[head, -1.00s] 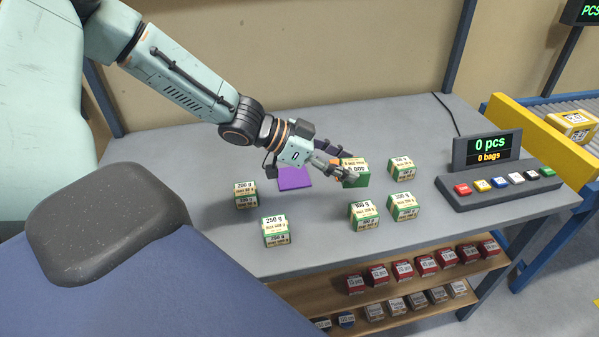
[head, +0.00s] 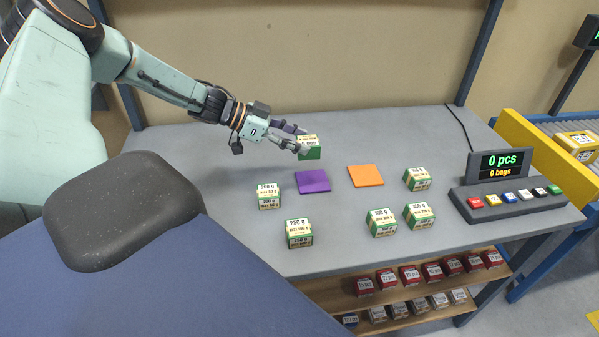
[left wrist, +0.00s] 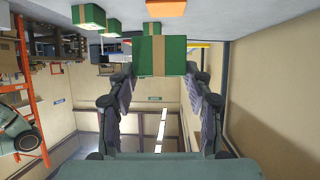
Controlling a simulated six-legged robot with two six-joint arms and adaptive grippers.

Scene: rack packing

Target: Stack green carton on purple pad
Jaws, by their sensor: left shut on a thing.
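A green carton (head: 309,152) with a pale printed label is held in my left gripper (head: 296,140), up and behind the purple pad in the head view. In the left wrist view the green carton (left wrist: 165,56) with a tan stripe sits between the two fingers of my left gripper (left wrist: 165,82). The flat purple pad (head: 313,182) lies bare on the table, in front of the held carton. My right gripper is not in view.
A bare orange pad (head: 366,176) lies right of the purple one. Several other green cartons stand on the grey table (head: 235,239), including ones at the left (head: 268,196) and front (head: 299,234). A button console (head: 511,199) with a display stands at the right.

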